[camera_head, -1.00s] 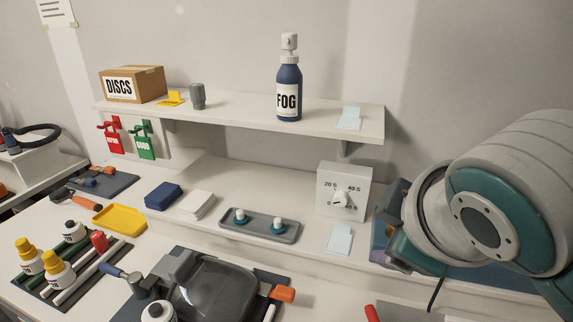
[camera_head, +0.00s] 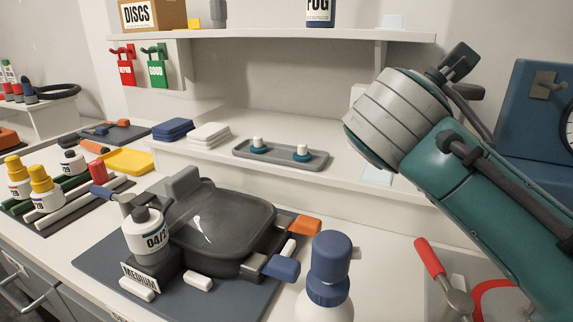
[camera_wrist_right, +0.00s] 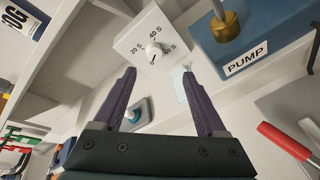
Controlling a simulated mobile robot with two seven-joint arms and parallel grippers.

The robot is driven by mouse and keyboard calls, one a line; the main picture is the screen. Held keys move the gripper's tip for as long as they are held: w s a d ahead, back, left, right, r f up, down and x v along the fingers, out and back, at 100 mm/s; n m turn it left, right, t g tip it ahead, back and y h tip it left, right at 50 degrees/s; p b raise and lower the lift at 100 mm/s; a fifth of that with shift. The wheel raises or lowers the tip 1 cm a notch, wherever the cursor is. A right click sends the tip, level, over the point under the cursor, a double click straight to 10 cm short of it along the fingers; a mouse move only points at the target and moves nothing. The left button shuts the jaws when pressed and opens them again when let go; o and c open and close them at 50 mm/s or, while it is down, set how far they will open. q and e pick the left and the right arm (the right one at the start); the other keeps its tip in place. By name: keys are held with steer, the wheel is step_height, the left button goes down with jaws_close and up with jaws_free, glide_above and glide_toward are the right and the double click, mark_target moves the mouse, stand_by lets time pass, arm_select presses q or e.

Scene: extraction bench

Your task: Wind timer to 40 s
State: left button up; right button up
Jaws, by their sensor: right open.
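The timer is a white box (camera_wrist_right: 148,30) with a round white knob (camera_wrist_right: 154,54) and marks for 20 S, 40 S and 60 S around it. It is near the top middle of the right wrist view. The knob's exact setting is too small to read. My right gripper (camera_wrist_right: 158,74) is open and empty, its two dark fingers pointing toward the timer with the knob just beyond and between the tips. My left gripper is not in view.
A blue box labelled PUMP (camera_wrist_right: 262,38) with a brass fitting is right of the timer. A grey tray (camera_head: 281,160) with two white-topped pieces is on the lower ledge. A shelf (camera_head: 270,35) runs above. A dark lidded device (camera_head: 220,225) and blue-capped bottle (camera_head: 328,270) stand in front.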

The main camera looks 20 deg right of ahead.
steer(key=w+d+f+n+h+b, duration=0.1)
steer(key=w+n+b, duration=0.1)
steer(key=b, duration=0.1)
steer(key=w+f+n+t+h+b, duration=0.1)
steer(key=f+n+b, duration=0.1)
steer(key=b, duration=0.2)
steer(key=w+d+f+n+t+h+b, duration=0.1)
steer(key=w+n+b, duration=0.1)
steer(key=n+b, duration=0.1)
steer(key=shift+w+d+f+b, duration=0.3)
steer(key=shift+w+f, duration=0.05)
steer(key=shift+f, duration=0.25)
steer(key=b+x, duration=0.2)
steer(key=x, duration=0.4)
steer(key=shift+w+d, duration=0.2)
arm_select(q)
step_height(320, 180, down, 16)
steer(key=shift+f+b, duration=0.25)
steer(key=shift+b, duration=0.1)
arm_select(e)
steer(key=shift+w+d, duration=0.3)
steer(key=shift+w, duration=0.05)
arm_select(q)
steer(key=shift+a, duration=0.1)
arm_select(e)
jaws_close()
